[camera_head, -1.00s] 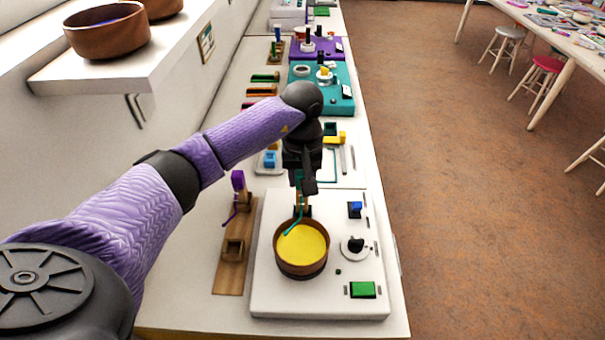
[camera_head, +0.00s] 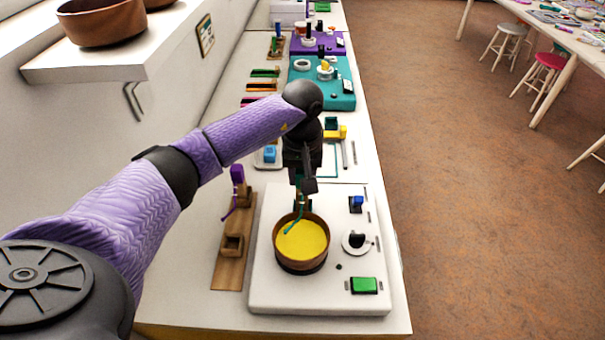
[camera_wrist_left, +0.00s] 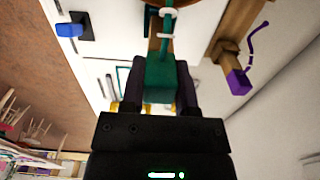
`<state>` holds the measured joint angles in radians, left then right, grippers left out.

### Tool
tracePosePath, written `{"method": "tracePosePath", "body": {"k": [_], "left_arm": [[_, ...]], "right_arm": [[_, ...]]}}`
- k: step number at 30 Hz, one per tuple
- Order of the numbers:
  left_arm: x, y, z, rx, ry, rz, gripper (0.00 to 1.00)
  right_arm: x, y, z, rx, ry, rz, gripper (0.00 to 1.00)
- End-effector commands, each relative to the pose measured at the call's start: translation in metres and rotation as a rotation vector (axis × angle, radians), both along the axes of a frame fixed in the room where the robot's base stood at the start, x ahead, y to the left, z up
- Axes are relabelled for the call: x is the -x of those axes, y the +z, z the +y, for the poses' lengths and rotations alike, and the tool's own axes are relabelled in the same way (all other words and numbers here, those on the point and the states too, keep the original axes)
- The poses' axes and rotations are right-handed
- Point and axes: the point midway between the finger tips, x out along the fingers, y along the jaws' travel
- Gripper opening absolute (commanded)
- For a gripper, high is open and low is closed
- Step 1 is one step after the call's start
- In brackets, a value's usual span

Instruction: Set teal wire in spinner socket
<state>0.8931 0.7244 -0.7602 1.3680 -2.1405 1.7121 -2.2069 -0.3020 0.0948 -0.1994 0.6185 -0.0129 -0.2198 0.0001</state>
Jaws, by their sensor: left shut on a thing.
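My left gripper (camera_head: 303,186) is shut on the teal block (camera_wrist_left: 160,76) at the end of the teal wire (camera_head: 298,215). It is just behind the spinner bowl (camera_head: 290,262), pointing down. The wire curves down over the bowl's yellow beads (camera_head: 302,240). In the left wrist view the block sits between the fingers, in line with a wooden post (camera_wrist_left: 155,30) with white rings beside it. The gripper largely hides the spot behind the bowl in the head view, and I cannot tell whether the block touches a socket. My right gripper is not in view.
The bowl stands on a white board (camera_head: 320,298) with a blue switch (camera_head: 356,204), a dial (camera_head: 354,241) and a green button (camera_head: 364,285). Left of it is a wooden stand (camera_head: 228,272) with a purple wire (camera_head: 237,176). A teal board (camera_head: 341,99) lies farther back.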

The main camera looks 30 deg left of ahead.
Motion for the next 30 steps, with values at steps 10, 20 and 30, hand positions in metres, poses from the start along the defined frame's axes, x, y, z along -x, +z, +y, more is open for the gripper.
{"method": "tracePosePath", "body": {"k": [10, 20, 30], "left_arm": [[0.0, -0.012, 0.0, 0.0, 0.0, 0.0, 0.0], [0.0, -0.022, 0.0, 0.001, 0.0, -0.001, 0.0], [0.0, -0.021, 0.0, 0.0, 0.0, 0.0, 0.66]], "right_arm": [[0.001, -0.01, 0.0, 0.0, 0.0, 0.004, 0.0], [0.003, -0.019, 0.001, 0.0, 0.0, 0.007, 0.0], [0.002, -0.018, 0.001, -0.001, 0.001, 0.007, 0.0]]}}
